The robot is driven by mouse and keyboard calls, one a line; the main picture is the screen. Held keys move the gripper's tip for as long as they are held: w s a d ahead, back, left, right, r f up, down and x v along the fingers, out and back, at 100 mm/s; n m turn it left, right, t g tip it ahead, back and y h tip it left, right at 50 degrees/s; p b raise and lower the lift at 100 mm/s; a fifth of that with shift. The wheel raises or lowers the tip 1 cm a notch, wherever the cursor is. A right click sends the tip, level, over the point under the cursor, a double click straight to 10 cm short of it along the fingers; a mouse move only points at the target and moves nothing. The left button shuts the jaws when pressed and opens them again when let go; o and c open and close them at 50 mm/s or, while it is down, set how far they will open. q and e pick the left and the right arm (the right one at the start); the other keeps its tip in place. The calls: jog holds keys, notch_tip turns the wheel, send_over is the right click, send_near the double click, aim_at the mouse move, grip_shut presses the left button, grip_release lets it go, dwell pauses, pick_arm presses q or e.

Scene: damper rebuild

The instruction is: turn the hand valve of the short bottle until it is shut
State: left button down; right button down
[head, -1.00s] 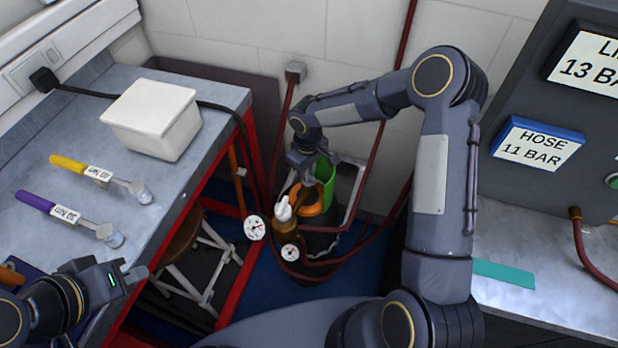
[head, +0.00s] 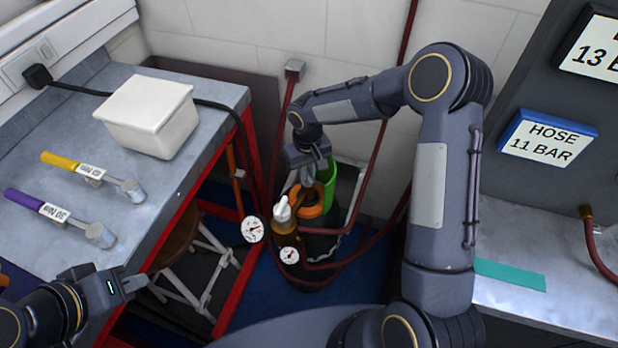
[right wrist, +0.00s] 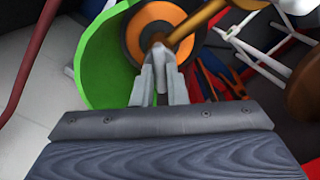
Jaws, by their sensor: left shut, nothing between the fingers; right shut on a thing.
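The bottle (head: 318,246) is a dark cylinder standing low between the two benches. A round orange hand valve (head: 312,206) is at its top, with a curved green piece (head: 330,188) behind it. My right gripper (head: 312,178) reaches down from above at the valve. In the right wrist view, the closed fingers (right wrist: 158,84) are at the middle of the orange wheel (right wrist: 138,34), by a brass-coloured stem (right wrist: 190,26). The exact contact is partly hidden by the fingers. My left gripper (head: 138,282) is shut and empty over the left bench's front edge.
A brass-coloured regulator (head: 285,228) with two white gauges (head: 252,229) (head: 289,254) sits in front of the valve. Red hoses (head: 378,170) run around the bottle. A stool (head: 178,246) stands under the left bench. Torque wrenches (head: 92,172) and a white box (head: 148,115) lie on that bench.

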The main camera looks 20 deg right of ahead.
jog(key=shift+f+m+b, duration=0.15)
jog(key=shift+m+b, duration=0.4)
jog(key=shift+m, duration=0.05)
jog(key=shift+m+b, duration=0.5)
jog(key=shift+m, duration=0.4)
jog(key=shift+d+m, duration=0.15)
jog(key=shift+m, duration=0.65)
jog(key=shift+b, duration=0.3)
